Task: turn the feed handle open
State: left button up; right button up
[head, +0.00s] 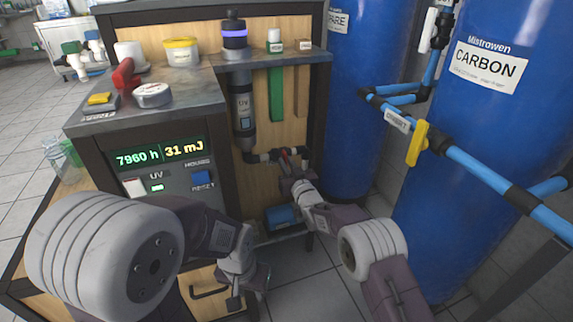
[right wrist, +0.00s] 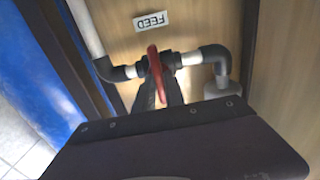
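The red feed handle (right wrist: 155,72) sits on a dark valve in a pipe, below a FEED label (right wrist: 152,20), in the right wrist view. It lies across the pipe line there. In the head view the handle (head: 284,153) is small and partly hidden by my right gripper (head: 291,172). In the wrist view the dark fingers of my right gripper (right wrist: 160,88) are close together on either side of the handle and appear shut on it. My left gripper (head: 245,289) hangs low by the cabinet drawer, away from the valve, its fingers unclear.
The blue SPARE (head: 353,90) and CARBON (head: 480,120) tanks stand at the right, with a blue pipe and yellow handle (head: 417,143) in front. The UV control box (head: 165,165) is at the left. Jars and a red-handled valve (head: 124,75) stand on top.

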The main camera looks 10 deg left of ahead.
grip_shut()
jog(key=shift+s+a+f+n, duration=0.1)
jog(key=shift+f+n, duration=0.05)
jog(key=shift+n, duration=2.85)
jog(key=shift+s+a+f+n, duration=0.1)
jog(key=shift+a+f+n, duration=0.05)
jog(key=shift+n, duration=2.85)
jog(key=shift+s+a+f+n, duration=0.1)
jog(key=shift+f+n, duration=0.05)
jog(key=shift+n, duration=2.85)
